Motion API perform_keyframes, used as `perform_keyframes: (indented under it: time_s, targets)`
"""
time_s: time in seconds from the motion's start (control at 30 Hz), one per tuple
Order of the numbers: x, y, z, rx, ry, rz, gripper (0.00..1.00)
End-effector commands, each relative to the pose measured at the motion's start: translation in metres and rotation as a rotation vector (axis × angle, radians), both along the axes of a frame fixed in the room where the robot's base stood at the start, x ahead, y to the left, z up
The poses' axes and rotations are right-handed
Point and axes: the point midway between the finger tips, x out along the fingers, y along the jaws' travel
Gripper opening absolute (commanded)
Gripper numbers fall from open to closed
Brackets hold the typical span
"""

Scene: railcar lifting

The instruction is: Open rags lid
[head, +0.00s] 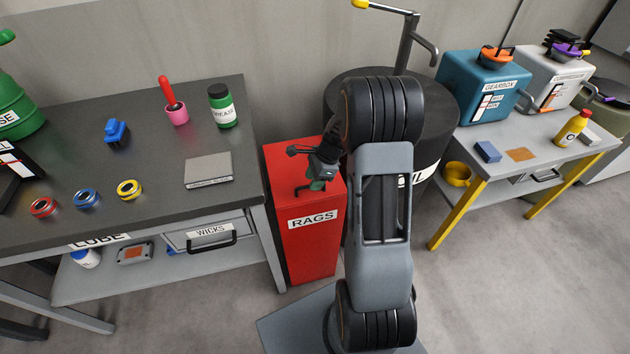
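The red rags bin (313,250) stands on the floor between the workbench and the dark drum, with a white RAGS label on its front. Its red lid (283,165) looks shut and flat. My gripper (308,168) is above the lid, near its middle. Dark prongs show at its upper left and lower left. The lower one may be a handle on the lid; I cannot tell. The gripper is small and dark here, so its opening and any contact with the lid are unclear. My arm hides the bin's right side.
A workbench (150,225) with rings, a pink cup and a green jar stands at the left. A dark drum (440,115) with a pump is behind my arm. Floor is clear at the lower right.

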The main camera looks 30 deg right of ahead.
Motion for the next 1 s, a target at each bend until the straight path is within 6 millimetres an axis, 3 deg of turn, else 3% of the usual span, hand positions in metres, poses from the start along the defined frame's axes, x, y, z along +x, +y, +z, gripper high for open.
perform_keyframes:
  time_s: [0.47,0.87,1.0]
  targets:
    - [0.0005,0.0036,-0.0101,-0.001,0.0,0.0,0.38]
    - [0.0003,0.0036,-0.0099,-0.001,0.0,0.0,0.02]
    - [0.0,0.0037,-0.01,-0.001,0.001,0.0,0.0]
